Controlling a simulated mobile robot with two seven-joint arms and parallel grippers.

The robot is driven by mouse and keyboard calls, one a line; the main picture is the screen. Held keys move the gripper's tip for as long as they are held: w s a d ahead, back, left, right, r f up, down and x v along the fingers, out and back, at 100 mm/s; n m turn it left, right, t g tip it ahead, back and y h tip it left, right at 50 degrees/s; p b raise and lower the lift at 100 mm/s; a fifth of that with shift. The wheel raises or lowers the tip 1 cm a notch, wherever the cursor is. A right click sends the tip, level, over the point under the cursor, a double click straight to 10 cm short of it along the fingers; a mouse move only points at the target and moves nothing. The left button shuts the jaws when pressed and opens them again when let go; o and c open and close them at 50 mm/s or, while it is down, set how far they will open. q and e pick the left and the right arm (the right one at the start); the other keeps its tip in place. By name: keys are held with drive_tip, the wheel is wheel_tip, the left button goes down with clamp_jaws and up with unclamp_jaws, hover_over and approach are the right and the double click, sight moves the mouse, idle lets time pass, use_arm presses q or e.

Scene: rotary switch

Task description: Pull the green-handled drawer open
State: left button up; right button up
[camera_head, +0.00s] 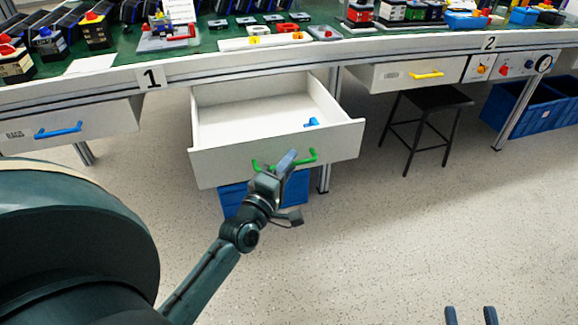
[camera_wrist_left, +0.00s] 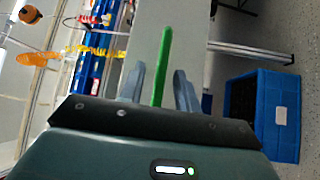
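The white drawer (camera_head: 235,164) with the green handle (camera_head: 313,157) stands pulled out of the bench, its inside showing. My left gripper (camera_head: 286,162) is at the middle of the handle and hides part of it. In the left wrist view the green handle (camera_wrist_left: 162,68) runs between the two fingers of my left gripper (camera_wrist_left: 159,88), with a gap on each side, so the fingers look open around it. My right gripper (camera_head: 470,316) shows only as two spread fingertips at the bottom edge, far from the drawer, over the floor.
A small blue piece (camera_head: 312,122) lies inside the drawer. A blue-handled drawer (camera_head: 95,122) is at left, a yellow-handled drawer (camera_head: 395,76) at right, both shut. A blue bin (camera_head: 232,199) sits beneath the open drawer. A black stool (camera_head: 437,97) stands at right. The floor in front is clear.

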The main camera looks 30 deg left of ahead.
use_arm(q)
drive_tip(key=shift+w, duration=0.35)
drive_tip(key=shift+c, duration=0.3)
clamp_jaws()
